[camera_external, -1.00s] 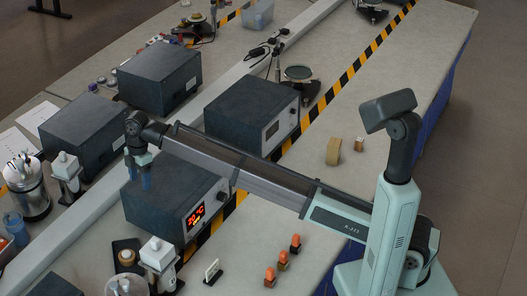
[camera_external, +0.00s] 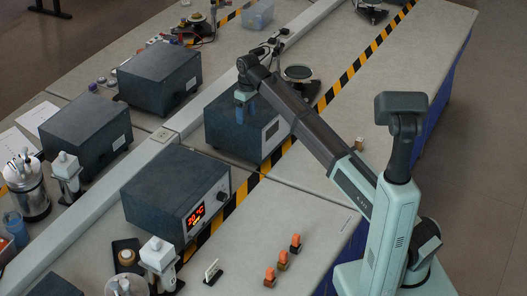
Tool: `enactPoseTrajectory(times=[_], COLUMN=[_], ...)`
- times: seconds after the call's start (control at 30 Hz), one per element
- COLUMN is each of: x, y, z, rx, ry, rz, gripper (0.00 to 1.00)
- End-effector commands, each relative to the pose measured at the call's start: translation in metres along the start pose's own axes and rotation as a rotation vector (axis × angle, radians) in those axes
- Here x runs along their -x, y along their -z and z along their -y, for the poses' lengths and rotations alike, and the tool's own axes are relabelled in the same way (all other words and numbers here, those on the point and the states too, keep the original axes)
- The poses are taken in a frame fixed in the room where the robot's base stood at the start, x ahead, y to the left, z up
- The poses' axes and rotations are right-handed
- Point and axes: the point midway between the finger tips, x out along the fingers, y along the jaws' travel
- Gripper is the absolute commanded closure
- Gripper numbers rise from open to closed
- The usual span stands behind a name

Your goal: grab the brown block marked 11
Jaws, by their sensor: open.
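A small brown block (camera_external: 359,144) stands on the right-hand bench, just right of my forearm. It is too small to read any number on it.
The middle dark box (camera_external: 222,130) and the box with a lit red display (camera_external: 160,195) stand along the striped tape (camera_external: 235,205). A round-topped stand (camera_external: 298,73) is behind. A small upright card holder (camera_external: 212,272) is near the row. The bench right of the display box is mostly clear.

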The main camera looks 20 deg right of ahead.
Motion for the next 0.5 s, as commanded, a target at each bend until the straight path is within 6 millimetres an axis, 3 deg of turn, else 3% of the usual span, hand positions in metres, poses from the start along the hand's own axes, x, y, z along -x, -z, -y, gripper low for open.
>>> enactPoseTrajectory(times=[0.1, 0.37, 0.5], x=[0.002, 0.008, 0.011], y=[-0.026, -0.086, -0.127], z=[-0.044, -0.132, -0.178], rx=[-0.146, -0.470, -0.659], ry=[-0.006, -0.020, -0.028], rz=[-0.001, -0.003, -0.004], gripper=[0.36, 0.36, 0.36])
